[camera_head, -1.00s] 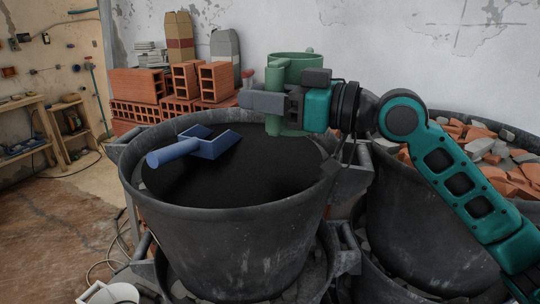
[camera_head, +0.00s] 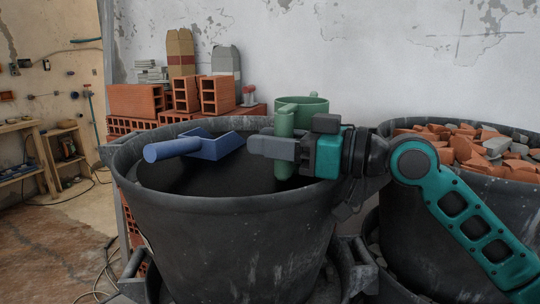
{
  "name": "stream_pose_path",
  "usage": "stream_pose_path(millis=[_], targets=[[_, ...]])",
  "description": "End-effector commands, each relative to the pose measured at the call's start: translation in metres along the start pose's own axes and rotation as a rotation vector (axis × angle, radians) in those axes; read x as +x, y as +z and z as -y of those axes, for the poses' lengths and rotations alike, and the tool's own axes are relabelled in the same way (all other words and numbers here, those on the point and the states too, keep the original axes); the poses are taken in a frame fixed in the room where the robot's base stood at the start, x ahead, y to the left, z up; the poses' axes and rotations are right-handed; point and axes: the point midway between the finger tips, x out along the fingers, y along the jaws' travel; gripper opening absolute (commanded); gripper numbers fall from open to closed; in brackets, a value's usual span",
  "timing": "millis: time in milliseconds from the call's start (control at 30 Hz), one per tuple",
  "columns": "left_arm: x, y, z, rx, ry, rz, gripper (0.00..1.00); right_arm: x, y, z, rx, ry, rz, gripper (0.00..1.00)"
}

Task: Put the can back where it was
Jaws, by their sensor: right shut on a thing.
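The green can (camera_head: 316,103) is in my right gripper (camera_head: 272,147) in the head view, above the back right part of the large black bucket (camera_head: 230,220). The gripper's grey fingers are shut across an upright green tube-like part of the can. The can looks upright, with its open top showing; its lower part is hidden behind the gripper. I cannot tell whether it touches the bucket. A blue scoop (camera_head: 215,145) lies at the left of the same bucket, its handle pointing left. My left gripper is not in view.
A second black bucket (camera_head: 405,235) on the right holds broken bricks and rubble (camera_head: 480,145). Stacked red bricks (camera_head: 135,100) and paper bags (camera_head: 181,52) stand behind by the wall. A wooden shelf (camera_head: 20,160) is at the far left.

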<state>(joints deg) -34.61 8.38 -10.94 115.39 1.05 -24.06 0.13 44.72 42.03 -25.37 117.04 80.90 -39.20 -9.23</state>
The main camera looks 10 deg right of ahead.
Motion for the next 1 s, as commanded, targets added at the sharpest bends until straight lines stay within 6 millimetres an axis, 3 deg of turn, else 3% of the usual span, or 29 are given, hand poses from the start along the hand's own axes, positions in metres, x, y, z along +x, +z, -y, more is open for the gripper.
stream_pose_path(millis=[367,400,600,1000], targets=[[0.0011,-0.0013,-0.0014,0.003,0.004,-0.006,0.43,-0.0006,0.0011,0.0001,-0.005,0.001,-0.006,0.0],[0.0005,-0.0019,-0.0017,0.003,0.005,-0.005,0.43,-0.0002,0.0019,0.0001,-0.001,0.0,-0.001,0.38],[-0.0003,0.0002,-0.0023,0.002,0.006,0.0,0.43,-0.0002,0.0019,0.0,0.0,0.0,0.0,0.57],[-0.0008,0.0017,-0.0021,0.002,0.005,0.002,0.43,-0.0058,0.0,-0.0007,0.0,0.002,0.001,0.59]])
